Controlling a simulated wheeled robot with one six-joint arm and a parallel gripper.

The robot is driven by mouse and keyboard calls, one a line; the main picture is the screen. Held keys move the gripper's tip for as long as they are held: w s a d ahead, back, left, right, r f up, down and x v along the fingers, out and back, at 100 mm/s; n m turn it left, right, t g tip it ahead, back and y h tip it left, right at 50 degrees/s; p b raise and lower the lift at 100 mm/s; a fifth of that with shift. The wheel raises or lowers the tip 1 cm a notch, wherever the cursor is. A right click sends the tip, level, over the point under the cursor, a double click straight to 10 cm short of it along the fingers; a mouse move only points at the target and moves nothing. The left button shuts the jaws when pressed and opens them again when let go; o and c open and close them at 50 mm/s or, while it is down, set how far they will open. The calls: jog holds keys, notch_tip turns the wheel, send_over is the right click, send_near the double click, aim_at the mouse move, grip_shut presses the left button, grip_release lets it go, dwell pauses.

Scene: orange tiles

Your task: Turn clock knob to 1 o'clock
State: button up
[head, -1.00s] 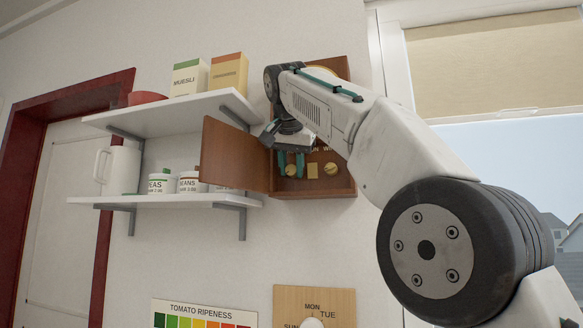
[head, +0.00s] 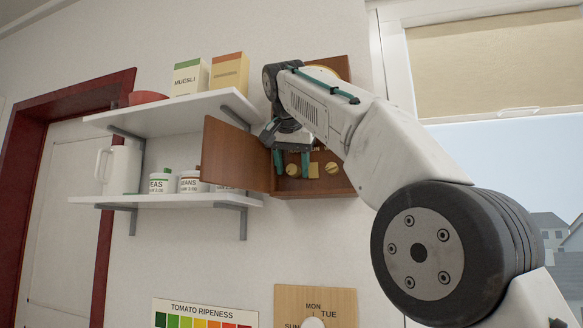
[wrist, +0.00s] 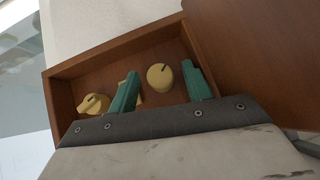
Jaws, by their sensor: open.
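A wooden wall cabinet (head: 335,187) has its door (head: 235,155) swung open to the left. Low inside it sit a round yellow knob (head: 291,170) on the left, a middle yellow piece (head: 312,171) and another yellow knob (head: 332,168) on the right. Part of a round yellow face (head: 322,69) shows above, mostly hidden by my arm. My gripper (head: 291,165) is open, its green fingers on either side of the left knob. In the wrist view that knob (wrist: 160,77) lies between the fingers (wrist: 161,72), with visible gaps. Contact is not visible.
White shelves (head: 180,110) with a muesli box (head: 189,78), jars (head: 160,183) and a white jug (head: 122,170) stand left of the cabinet. A weekday board (head: 340,297) and a tomato chart (head: 205,315) hang below. A window is on the right.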

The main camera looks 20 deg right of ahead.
aim_at(291, 166)
jog(key=shift+v, duration=2.35)
jog(key=s+a, duration=0.5)
jog(key=s, duration=0.6)
